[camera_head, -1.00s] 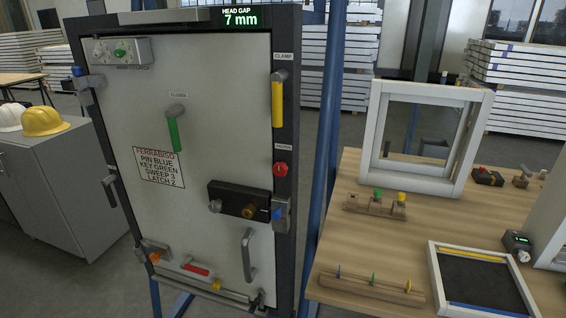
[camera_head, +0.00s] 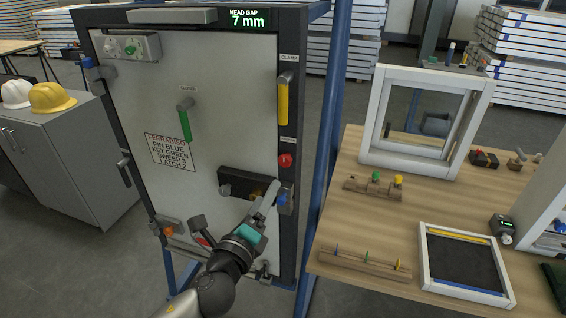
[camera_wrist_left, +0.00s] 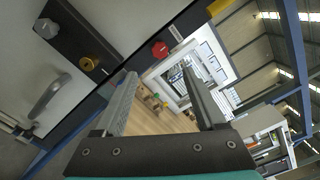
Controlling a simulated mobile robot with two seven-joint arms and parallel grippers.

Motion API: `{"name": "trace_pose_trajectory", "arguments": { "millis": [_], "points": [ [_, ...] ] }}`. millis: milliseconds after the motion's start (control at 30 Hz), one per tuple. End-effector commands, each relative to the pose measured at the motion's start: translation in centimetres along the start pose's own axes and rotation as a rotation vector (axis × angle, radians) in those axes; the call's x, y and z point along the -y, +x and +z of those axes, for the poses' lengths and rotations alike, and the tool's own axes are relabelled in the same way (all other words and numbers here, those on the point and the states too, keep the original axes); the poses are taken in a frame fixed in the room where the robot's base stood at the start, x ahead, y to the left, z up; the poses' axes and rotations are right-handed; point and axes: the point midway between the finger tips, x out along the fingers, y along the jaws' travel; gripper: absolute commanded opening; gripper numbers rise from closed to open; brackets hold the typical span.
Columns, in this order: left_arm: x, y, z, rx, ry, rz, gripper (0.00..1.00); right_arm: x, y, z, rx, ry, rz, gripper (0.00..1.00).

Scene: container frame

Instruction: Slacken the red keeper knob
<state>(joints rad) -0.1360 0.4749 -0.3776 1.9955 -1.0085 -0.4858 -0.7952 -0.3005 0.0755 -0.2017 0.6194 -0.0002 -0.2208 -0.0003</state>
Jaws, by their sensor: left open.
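The red keeper knob (camera_head: 285,160) sits on the dark right-hand frame post of the door, below the yellow clamp handle (camera_head: 283,100). It also shows in the left wrist view (camera_wrist_left: 159,49), just beyond the fingertips. My left gripper (camera_head: 268,192) is in front of the door's lower right, below the red knob. In the left wrist view its two fingers (camera_wrist_left: 160,68) are spread apart with nothing held between them. The gripper looks apart from the knob. My right gripper is not in view.
A black lock block (camera_head: 236,184) with a brass knob, partly hidden by my arm, is left of the gripper. A blue-tipped latch (camera_head: 283,198) is close by. A blue post (camera_head: 325,150) stands right of the frame, then a wooden workbench (camera_head: 330,232).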

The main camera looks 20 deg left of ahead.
Motion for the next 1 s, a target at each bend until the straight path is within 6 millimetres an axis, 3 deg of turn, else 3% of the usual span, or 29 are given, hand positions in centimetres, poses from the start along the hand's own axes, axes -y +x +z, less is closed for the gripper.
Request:
{"name": "trace_pose_trajectory", "arguments": {
  "millis": [600,800,1000],
  "points": [
    [0.0,9.6,0.0,0.001,-0.005,0.001,0.73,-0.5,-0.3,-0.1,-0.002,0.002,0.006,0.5],
    [0.0,11.7,-0.1,-0.001,-0.004,0.0,0.73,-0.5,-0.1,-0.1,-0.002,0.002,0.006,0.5],
    [0.0,12.5,-0.1,-0.001,-0.004,0.001,0.73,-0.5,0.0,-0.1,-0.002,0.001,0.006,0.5]
  ]
}}
